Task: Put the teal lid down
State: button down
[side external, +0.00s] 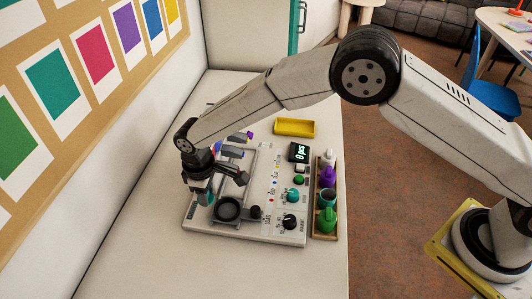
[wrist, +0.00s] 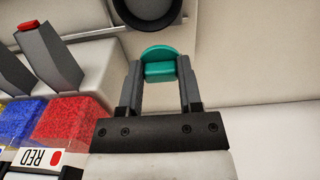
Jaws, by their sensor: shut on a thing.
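My gripper (wrist: 160,80) is shut on the teal lid (wrist: 160,62), which shows between the two fingertips in the wrist view. In the side view my gripper (side external: 200,195) is over the left part of the grey board (side external: 255,232), left of the black ring (side external: 228,209). The lid is mostly hidden there by the fingers. I cannot tell whether the lid touches the surface below. A teal container (side external: 327,196) that looks open-topped stands in the wooden rack (side external: 325,236) at the right.
The rack also holds white (side external: 328,156), purple (side external: 328,176) and green (side external: 327,221) bottles. The board carries a display (side external: 298,152), a teal knob (side external: 293,195) and a black knob (side external: 289,222). Bins of red beads (wrist: 75,125) and blue beads are left in the wrist view. A yellow tray (side external: 295,128) lies behind.

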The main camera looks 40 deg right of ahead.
aim_at(205, 211)
jog(key=shift+w+a+f, duration=0.2)
jog(key=shift+w+f, duration=0.2)
jog(key=shift+f, duration=0.15)
jog(key=shift+w+a+f, duration=0.2)
jog(key=shift+w+f, duration=0.2)
jog(key=shift+f, duration=0.1)
jog(key=shift+w+a+f, duration=0.1)
jog(key=shift+w+f, duration=0.05)
jog(key=shift+f, duration=1.6)
jog(key=shift+f, duration=0.2)
jog(key=shift+c, duration=1.4)
grip_release()
jog(key=shift+r, duration=0.2)
